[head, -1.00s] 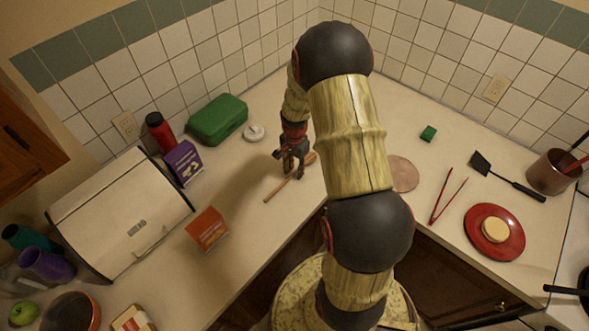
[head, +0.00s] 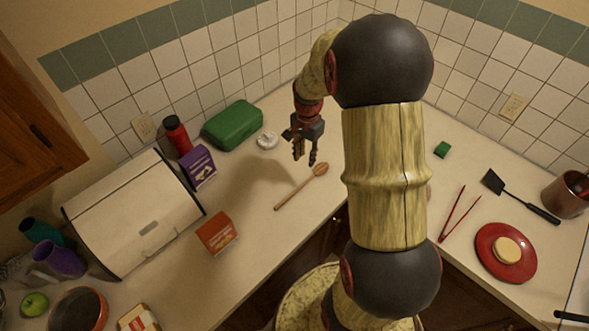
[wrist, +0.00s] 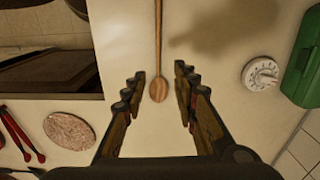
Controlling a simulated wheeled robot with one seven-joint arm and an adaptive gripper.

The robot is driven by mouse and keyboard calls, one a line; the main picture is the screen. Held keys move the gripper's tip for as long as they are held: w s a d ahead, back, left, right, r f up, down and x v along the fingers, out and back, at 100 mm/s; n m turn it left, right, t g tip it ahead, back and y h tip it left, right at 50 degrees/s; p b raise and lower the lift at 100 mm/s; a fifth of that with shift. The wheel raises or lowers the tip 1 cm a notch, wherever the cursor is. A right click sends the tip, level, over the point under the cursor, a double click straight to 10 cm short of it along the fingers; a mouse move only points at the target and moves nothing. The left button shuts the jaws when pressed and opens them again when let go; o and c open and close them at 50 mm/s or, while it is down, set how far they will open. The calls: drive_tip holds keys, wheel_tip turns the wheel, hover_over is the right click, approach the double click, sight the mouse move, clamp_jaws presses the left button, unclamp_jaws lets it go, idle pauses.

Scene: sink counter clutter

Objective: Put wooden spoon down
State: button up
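The wooden spoon (head: 301,187) lies flat on the counter, its bowl toward the back right and its handle toward the front left. In the wrist view the spoon (wrist: 158,88) lies below and between the two fingers, its bowl close to the fingertips in the picture. My gripper (head: 305,163) is open and empty, raised above the counter near the spoon's bowl end. In the wrist view my gripper (wrist: 158,78) shows its fingers spread apart with nothing between them touching.
A white timer (head: 267,140) and a green box (head: 233,125) stand behind and left. An orange box (head: 217,233) is front left. In the wrist view a round stone-like disc (wrist: 69,131) lies near red tongs (wrist: 22,138). The counter around the spoon is clear.

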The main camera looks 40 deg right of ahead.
drive_tip(key=s+a+r+n+t, duration=0.2)
drive_tip(key=s+a+r+n, duration=0.25)
drive_tip(key=a+r, duration=0.5)
drive_tip(key=s+a+r+n+t, duration=0.2)
drive_tip(key=s+a+r+n, duration=0.2)
drive_tip(key=a+r+n, duration=0.5)
drive_tip(key=s+a+r+n+t, duration=0.1)
drive_tip(key=s+a+r+n, duration=0.1)
drive_tip(key=s+a+r, duration=0.3)
drive_tip(key=s, duration=0.3)
drive_tip(key=shift+s, duration=0.15)
wheel_tip(320, 180, down, 10)
drive_tip(key=b, duration=1)
drive_tip(key=shift+f, duration=0.25)
